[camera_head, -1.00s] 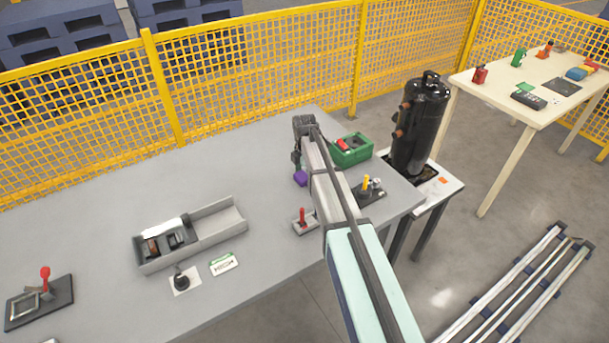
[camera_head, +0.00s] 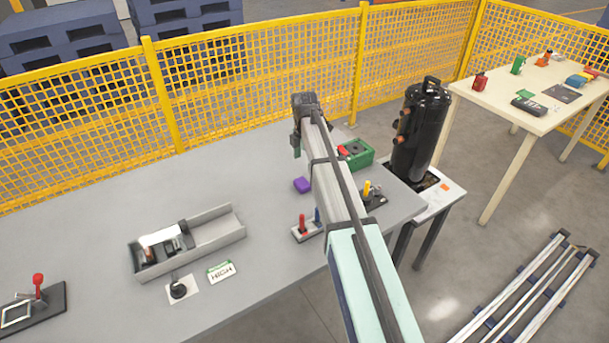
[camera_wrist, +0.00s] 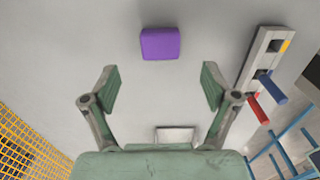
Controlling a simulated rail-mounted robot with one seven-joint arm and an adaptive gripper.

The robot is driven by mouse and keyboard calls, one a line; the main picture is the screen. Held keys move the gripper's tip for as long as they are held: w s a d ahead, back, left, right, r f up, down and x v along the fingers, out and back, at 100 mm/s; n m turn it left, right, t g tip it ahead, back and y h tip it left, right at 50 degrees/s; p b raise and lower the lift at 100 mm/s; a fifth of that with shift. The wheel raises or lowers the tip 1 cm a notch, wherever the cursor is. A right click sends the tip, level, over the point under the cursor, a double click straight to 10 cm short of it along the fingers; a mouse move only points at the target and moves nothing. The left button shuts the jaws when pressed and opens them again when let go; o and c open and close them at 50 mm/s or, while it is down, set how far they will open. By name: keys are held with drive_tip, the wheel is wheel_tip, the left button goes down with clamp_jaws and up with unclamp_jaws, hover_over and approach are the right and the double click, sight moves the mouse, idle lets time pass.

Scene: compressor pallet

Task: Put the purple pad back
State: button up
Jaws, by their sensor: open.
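The purple pad (camera_head: 302,185) lies on the grey table, left of my arm in the head view. In the wrist view the purple pad (camera_wrist: 160,43) shows as a rounded block above and beyond the fingertips, apart from them. My gripper (camera_wrist: 158,88) is open and empty, its two green fingers spread wide. In the head view my gripper (camera_head: 298,140) is at the far end of my arm, raised above the table behind the pad.
A green bin (camera_head: 356,153) stands right of my arm. A grey holder with red and blue handles (camera_head: 308,229) sits nearer the front. A grey tray (camera_head: 217,234) and a "HIGH" card (camera_head: 221,271) are at left. A black compressor (camera_head: 420,130) stands at right. Yellow mesh fencing (camera_head: 250,75) runs behind.

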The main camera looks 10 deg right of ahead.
drive_tip(key=shift+r, duration=1.5)
